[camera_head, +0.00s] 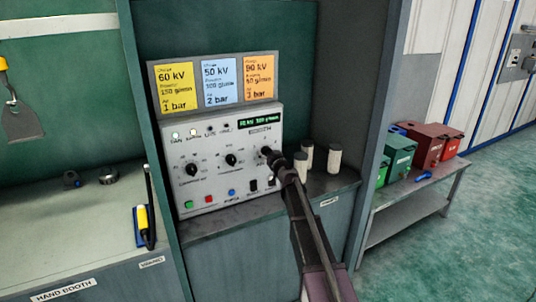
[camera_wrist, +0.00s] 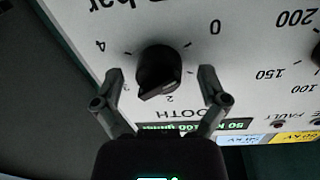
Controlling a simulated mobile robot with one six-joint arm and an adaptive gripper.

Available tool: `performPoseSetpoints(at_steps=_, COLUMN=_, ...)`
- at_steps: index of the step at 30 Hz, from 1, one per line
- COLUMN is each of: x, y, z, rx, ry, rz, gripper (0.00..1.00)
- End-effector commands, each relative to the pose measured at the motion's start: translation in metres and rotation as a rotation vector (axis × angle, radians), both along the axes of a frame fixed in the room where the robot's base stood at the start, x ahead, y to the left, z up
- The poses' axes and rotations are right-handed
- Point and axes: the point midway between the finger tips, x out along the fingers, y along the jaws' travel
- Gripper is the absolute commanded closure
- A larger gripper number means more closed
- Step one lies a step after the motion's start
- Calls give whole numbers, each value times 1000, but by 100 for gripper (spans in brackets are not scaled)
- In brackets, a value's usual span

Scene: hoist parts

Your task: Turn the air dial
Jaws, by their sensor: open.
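The air dial (camera_wrist: 160,70) is a round black knob on the grey control panel, seen upside down in the wrist view. A "bar" scale with 0, 2 and 4 surrounds it. Its raised grip lies slightly slanted, with a pale edge near the 2; the exact setting is hard to read. My gripper (camera_wrist: 160,82) is open, one finger on each side of the knob, with visible gaps and no clear contact.
Two other dials (camera_head: 191,169) (camera_head: 231,160) sit left on the panel. Yellow (camera_head: 174,88), blue (camera_head: 220,81) and orange (camera_head: 259,77) cards stand above it. White cylinders (camera_head: 334,158) stand close to my gripper's right. A green display (camera_head: 258,122) is lit.

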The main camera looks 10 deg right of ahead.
Motion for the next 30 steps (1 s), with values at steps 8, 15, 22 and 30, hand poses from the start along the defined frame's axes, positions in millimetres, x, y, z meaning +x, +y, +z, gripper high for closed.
performPoseSetpoints(at_steps=8, x=0, y=0, z=0, rx=0, ry=0, rz=0, gripper=40)
performPoseSetpoints(at_steps=15, x=0, y=0, z=0, rx=0, ry=0, rz=1, gripper=90)
performPoseSetpoints(at_steps=22, x=0, y=1, z=0, rx=10, ry=3, rz=1, gripper=90)
performPoseSetpoints(at_steps=30, x=1, y=1, z=1, rx=85, ry=28, rz=1, gripper=90)
